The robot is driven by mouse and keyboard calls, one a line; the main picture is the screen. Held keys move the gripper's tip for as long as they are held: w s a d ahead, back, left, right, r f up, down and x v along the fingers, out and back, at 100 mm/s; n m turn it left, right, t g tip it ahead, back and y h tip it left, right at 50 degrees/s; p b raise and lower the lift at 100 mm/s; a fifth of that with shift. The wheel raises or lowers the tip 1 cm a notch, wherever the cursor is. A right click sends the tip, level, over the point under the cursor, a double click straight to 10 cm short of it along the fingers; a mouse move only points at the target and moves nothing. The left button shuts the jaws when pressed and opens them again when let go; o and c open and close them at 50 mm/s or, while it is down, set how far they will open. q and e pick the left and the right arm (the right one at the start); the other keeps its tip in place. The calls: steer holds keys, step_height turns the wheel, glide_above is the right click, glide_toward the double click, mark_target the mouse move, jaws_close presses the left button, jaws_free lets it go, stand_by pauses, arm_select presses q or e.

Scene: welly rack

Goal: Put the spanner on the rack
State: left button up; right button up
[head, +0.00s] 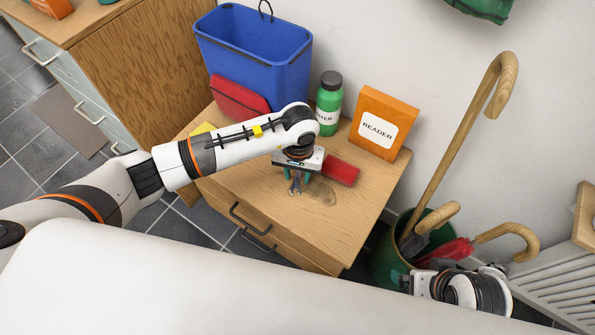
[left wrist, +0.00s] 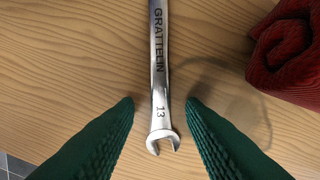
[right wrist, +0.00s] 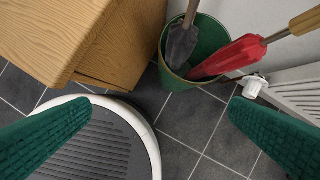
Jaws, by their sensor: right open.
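The spanner (left wrist: 160,75) is a shiny steel one, marked GRATTELIN 13, lying on the wooden cabinet top. Its open jaw points toward the bottom of the left wrist view. My left gripper (left wrist: 160,104) is open, with one green finger on each side of the shank and a visible gap on both sides. In the head view my left gripper (head: 296,182) points down over the spanner, which it mostly hides. My right gripper (right wrist: 160,106) is open and empty above the floor near the green bin. I cannot make out the rack for certain in any view.
A red cloth roll (head: 341,170) lies close beside the left gripper. A green bottle (head: 329,105), orange READER box (head: 380,122) and blue bin (head: 255,55) stand behind. A green bin (right wrist: 207,45) holds umbrellas and a cane. A white radiator (head: 560,290) is at right.

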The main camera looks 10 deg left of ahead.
mark_target(298, 178)
arm_select(q)
step_height(298, 178, up, 12)
steer(key=p, duration=0.2)
steer(key=shift+d, duration=0.15)
arm_select(e)
steer(key=shift+w+f, duration=0.25)
steer(key=shift+f, duration=0.35)
